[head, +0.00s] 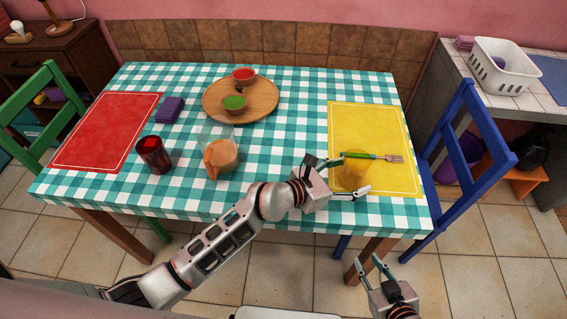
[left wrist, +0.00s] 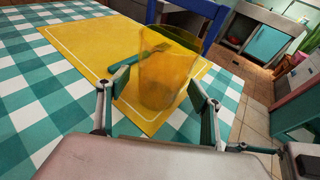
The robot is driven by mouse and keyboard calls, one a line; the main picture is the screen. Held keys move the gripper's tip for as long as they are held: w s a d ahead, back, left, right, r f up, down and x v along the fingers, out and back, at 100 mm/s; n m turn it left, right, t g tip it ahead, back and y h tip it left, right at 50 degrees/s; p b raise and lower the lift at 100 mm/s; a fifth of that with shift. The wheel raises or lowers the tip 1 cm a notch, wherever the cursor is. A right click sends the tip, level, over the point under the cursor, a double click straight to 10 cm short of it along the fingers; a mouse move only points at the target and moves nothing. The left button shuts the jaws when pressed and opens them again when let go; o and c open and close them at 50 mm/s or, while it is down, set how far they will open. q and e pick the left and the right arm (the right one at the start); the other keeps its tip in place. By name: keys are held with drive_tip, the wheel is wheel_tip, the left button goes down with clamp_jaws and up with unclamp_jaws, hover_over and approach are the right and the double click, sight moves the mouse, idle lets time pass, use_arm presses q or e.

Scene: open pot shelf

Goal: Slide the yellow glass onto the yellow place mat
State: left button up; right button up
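The yellow glass (head: 354,173) is see-through and upright. It stands over the near left part of the yellow place mat (head: 375,122), and its base looks to be within the mat's edge. My left gripper (head: 346,176) is open, with one finger on each side of the glass. In the left wrist view the glass (left wrist: 162,80) is between the spread fingers, and I cannot tell whether either finger touches it. The mat (left wrist: 85,45) shows around it there. My right gripper (head: 368,262) is open and empty, low in front of the table.
A fork with a green handle (head: 368,155) lies on the mat just behind the glass. An orange-filled pitcher (head: 221,155), a red glass (head: 153,155), a red mat (head: 100,130) and a round wooden tray (head: 262,108) with bowls are to the left. A blue chair (head: 470,160) stands right.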

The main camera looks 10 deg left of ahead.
use_arm(q)
drive_tip(key=v, duration=1.2)
